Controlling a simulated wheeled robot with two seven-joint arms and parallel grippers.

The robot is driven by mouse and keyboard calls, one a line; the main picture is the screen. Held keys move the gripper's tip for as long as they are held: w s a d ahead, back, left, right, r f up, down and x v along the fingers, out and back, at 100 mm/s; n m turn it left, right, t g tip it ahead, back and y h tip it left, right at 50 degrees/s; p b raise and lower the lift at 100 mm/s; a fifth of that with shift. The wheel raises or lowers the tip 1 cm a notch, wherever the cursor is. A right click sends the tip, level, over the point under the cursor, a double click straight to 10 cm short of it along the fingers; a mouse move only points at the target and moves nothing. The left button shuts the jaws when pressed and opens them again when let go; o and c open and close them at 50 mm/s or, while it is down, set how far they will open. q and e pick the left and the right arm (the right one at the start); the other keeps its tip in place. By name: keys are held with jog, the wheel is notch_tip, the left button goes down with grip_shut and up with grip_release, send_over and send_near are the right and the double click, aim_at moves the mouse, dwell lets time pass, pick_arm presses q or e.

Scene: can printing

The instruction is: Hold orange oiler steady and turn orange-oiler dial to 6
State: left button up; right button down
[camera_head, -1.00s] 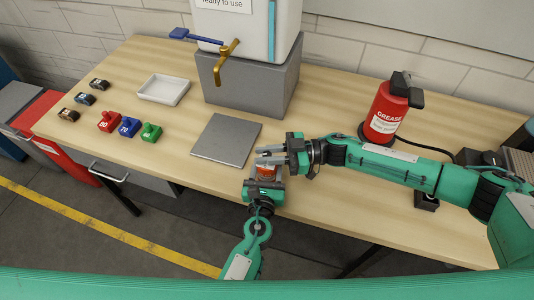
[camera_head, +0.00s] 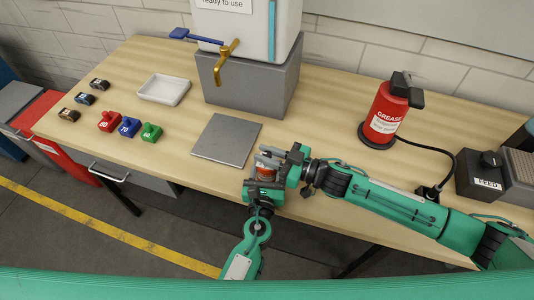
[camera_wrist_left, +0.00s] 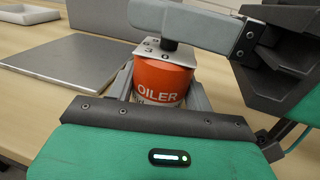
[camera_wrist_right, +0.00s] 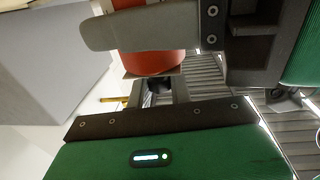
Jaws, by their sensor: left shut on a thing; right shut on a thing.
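The orange oiler (camera_wrist_left: 163,80) stands in the left wrist view with "OILER" on its side and a pale numbered dial plate (camera_wrist_left: 160,52) on top, where a 3 and a 0 show. My left gripper (camera_head: 262,180) is shut on the oiler's body, a finger on each side. My right gripper (camera_head: 273,157) comes in over the top and is shut on the dark dial knob (camera_wrist_left: 169,44); its finger hides part of the plate. In the right wrist view the dark knob (camera_wrist_right: 158,85) shows between the fingers. The dial's exact setting cannot be read.
A grey plate (camera_head: 226,140) lies left of the grippers. A red grease can (camera_head: 383,115) and a feed box (camera_head: 480,176) stand to the right. A white tray (camera_head: 163,90), grey block (camera_head: 250,82) and several small coloured pieces (camera_head: 129,127) are farther back and left.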

dwell(0.4)
jog(key=c, duration=1.3)
grip_release()
jog(key=shift+d, duration=0.1)
jog(key=v, duration=1.2)
jog(key=shift+s, duration=0.1)
pick_arm(q)
jog(key=o, duration=1.3)
jog(key=shift+c, duration=0.2)
